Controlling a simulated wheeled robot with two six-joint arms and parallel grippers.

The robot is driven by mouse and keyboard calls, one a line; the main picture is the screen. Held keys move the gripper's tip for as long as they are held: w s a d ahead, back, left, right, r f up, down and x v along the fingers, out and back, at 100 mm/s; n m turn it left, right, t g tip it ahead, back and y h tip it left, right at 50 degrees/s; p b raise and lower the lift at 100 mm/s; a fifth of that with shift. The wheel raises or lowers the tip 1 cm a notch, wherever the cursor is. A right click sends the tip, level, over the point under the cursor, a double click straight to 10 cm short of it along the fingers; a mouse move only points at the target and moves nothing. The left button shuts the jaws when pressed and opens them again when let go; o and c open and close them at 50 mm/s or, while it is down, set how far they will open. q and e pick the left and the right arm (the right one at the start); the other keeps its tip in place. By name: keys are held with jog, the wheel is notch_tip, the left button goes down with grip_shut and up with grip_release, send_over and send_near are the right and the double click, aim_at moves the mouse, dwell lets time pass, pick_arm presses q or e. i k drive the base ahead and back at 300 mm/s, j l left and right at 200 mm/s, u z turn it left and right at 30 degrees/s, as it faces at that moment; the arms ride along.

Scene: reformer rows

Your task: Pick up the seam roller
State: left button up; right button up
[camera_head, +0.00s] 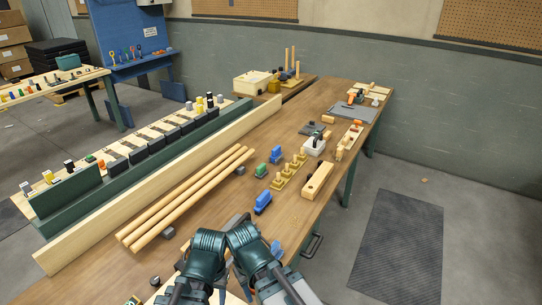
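I cannot pick out the seam roller with certainty; the tools on the wooden bench (225,185) are small in this view. My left gripper (208,243) and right gripper (243,238) are close together over the near end of the bench, at the bottom centre. My dark green wrists cover most of them, and their fingertips do not show clearly. I see nothing held in either one.
Long wooden rods (190,197) lie along the bench's left side, beside a long pale board (160,190). Small items lie at the near end.

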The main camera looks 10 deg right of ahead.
aim_at(276, 152)
jog(key=i+l+u, duration=0.1)
jog(key=u, duration=0.25)
jog(key=l+u, duration=0.15)
jog(key=u, duration=0.2)
jog(key=i+l+u, duration=0.2)
jog(key=l, duration=0.25)
jog(key=l+u, duration=0.2)
jog(key=l, duration=0.3)
jog(key=i+l+u, duration=0.2)
jog(key=l, duration=0.3)
jog(key=l+u, duration=0.25)
jog(key=l, duration=3.6)
jog(key=k, duration=0.05)
